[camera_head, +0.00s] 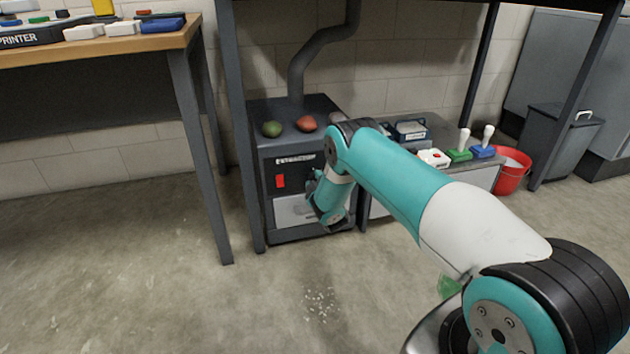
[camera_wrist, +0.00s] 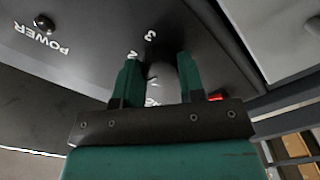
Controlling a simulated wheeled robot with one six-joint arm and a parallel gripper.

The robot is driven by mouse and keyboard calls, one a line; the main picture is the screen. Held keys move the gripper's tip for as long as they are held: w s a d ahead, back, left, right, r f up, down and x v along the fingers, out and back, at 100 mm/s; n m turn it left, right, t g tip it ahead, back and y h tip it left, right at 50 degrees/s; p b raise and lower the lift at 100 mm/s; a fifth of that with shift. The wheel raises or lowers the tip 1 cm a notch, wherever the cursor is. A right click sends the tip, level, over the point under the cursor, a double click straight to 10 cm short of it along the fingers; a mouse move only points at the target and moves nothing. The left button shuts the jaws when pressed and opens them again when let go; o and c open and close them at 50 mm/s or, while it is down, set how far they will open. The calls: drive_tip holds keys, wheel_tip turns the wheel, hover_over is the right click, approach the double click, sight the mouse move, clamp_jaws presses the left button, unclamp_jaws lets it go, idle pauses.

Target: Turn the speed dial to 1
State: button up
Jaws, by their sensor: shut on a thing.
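The speed dial (camera_wrist: 162,76) is a dark round knob on a dark panel in the wrist view, with white numbers around it; a 3 and a 2 read clearly above and left. My gripper (camera_wrist: 159,64) has its two green fingers on either side of the dial and is shut on it. Which number the dial points to cannot be told. In the head view my gripper is at the front of the dark machine (camera_head: 300,150), and my arm hides the dial there.
The machine front has a red switch (camera_head: 280,181); green and red lumps lie on top. To the right, a low bench holds coloured switch boxes (camera_head: 459,155), near a red bucket (camera_head: 513,170). A table leg (camera_head: 200,150) stands left. In the wrist view, a POWER label (camera_wrist: 41,38) shows.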

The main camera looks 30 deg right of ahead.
drive_tip(key=shift+f+n, duration=0.1)
drive_tip(key=shift+n, duration=0.4)
idle(0.4)
drive_tip(key=o, duration=0.9)
drive_tip(key=shift+d, duration=0.1)
drive_tip(key=shift+s, duration=0.1)
drive_tip(key=p+v, duration=1.7)
drive_tip(key=p, duration=0.4)
drive_tip(key=shift+s, duration=0.15)
